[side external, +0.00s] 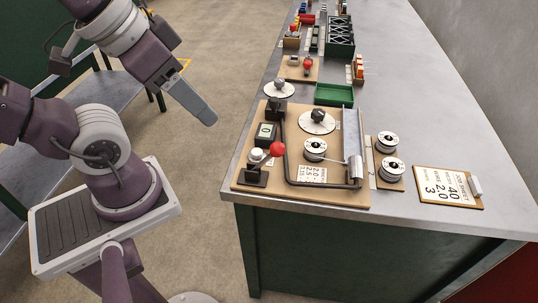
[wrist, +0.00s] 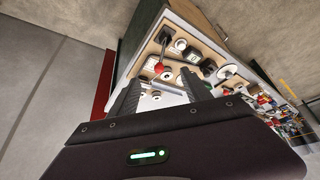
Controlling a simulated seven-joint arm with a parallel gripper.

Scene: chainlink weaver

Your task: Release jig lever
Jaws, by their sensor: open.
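The jig is a wooden board (side external: 240,176) at the near left corner of the bench. A lever with a red ball knob (side external: 277,149) stands on its left side, beside a black bracket with a white round part (side external: 257,155). The red knob also shows in the wrist view (wrist: 158,68), beyond and between my fingers. A dark bent rod (side external: 290,172) runs around a wire spool (side external: 315,146) to a metal plate (side external: 352,135). My gripper (side external: 210,120) is open and empty, off the bench edge to the left of the jig, touching nothing. The wrist view shows its two dark fingers apart (wrist: 160,82).
Two more spools (side external: 388,143) sit on a small board right of the jig. A job sheet board (side external: 448,186) lies further right. A green tray (side external: 334,95) and several small fixtures stand behind. The bench's right side is clear. Open floor lies between me and the bench.

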